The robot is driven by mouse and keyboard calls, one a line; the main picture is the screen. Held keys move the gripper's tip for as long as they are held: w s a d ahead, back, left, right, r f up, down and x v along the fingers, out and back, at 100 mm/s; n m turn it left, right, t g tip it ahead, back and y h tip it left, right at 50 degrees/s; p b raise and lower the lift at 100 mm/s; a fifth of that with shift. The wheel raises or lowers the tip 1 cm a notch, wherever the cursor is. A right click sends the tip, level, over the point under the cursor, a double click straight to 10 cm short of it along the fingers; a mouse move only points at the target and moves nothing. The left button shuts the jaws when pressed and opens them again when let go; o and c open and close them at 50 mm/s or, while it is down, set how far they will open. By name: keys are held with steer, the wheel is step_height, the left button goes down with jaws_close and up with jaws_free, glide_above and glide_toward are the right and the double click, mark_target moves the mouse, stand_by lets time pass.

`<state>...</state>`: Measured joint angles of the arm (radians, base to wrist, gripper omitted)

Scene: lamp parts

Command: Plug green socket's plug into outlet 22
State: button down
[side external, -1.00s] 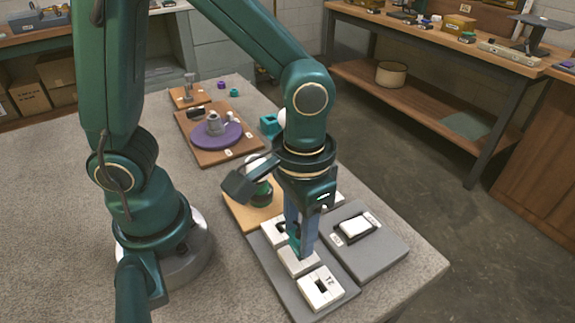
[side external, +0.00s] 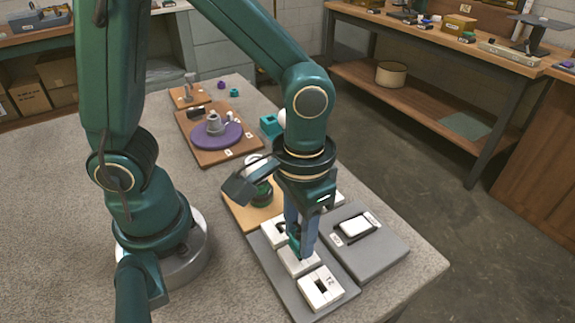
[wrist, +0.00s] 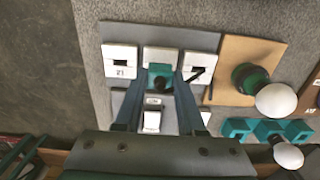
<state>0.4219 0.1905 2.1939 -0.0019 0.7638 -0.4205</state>
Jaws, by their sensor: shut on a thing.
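My gripper (side external: 302,245) points down over the middle of three white outlet blocks, and its two fingers are closed around a small green plug (wrist: 160,76). The plug is at the middle outlet (wrist: 160,55), over its near part in the wrist view; its prongs and the slot are hidden, so I cannot tell whether it is inserted. The middle outlet's number is hidden. The outlet at the left of the wrist view (wrist: 121,60) carries a label that looks like 21. The third outlet (wrist: 200,64) has a dark cord across it. The green socket (wrist: 250,78) holds a white bulb.
The outlets sit on a grey board (side external: 275,270). Beside it is another grey board (side external: 385,250) with a white rocker switch (side external: 354,226). The socket stands on a wooden board (wrist: 235,50). A teal part (side external: 270,125) and a purple disc (side external: 216,137) lie farther back.

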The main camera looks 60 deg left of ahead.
steer(key=shift+w+f, duration=0.1)
steer(key=shift+f, duration=0.75)
stand_by(1.6)
steer(key=shift+c, duration=2.1)
jaws_free()
step_height(320, 180, up, 5)
steer(key=shift+f, duration=0.1)
steer(key=s+a+r+t, duration=0.2)
steer(key=a+r+t, duration=0.3)
steer(key=a+r, duration=0.2)
steer(key=shift+s+a+t, duration=0.15)
steer(key=shift+a+t, duration=0.15)
steer(key=shift+a, duration=0.45)
